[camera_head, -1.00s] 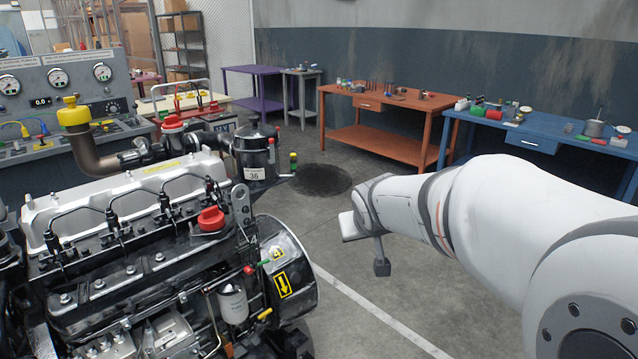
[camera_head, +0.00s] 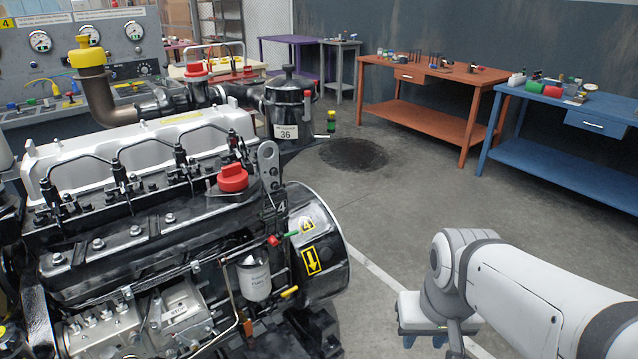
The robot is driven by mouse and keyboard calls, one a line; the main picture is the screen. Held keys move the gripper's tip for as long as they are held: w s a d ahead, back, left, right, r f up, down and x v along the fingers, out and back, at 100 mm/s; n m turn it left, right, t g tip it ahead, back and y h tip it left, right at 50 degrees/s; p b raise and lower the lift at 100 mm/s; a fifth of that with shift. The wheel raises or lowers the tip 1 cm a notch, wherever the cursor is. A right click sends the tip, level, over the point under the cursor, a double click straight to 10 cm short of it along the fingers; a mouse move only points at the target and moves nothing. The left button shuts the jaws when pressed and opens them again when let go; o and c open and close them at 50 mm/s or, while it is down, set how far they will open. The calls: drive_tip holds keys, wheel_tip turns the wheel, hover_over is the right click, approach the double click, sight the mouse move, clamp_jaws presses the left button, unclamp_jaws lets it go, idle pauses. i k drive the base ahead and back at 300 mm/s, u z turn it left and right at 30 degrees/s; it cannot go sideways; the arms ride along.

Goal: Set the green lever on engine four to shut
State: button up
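Engine four (camera_head: 130,230) fills the left half of the view. A yellow-handled lever (camera_head: 289,292) sits lower, by the white filter (camera_head: 254,280). My gripper (camera_head: 432,335) is at the lower right, right of the engine and apart from the lever. It is partly cut off by the bottom edge, and its finger opening is not clear.
An orange bench (camera_head: 425,80) and a blue bench (camera_head: 560,160) line the back wall. Clear floor lies between them and the engine.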

sight(296, 233)
drive_tip(key=u, duration=0.1)
drive_tip(key=i, duration=1)
drive_tip(key=u, duration=0.5)
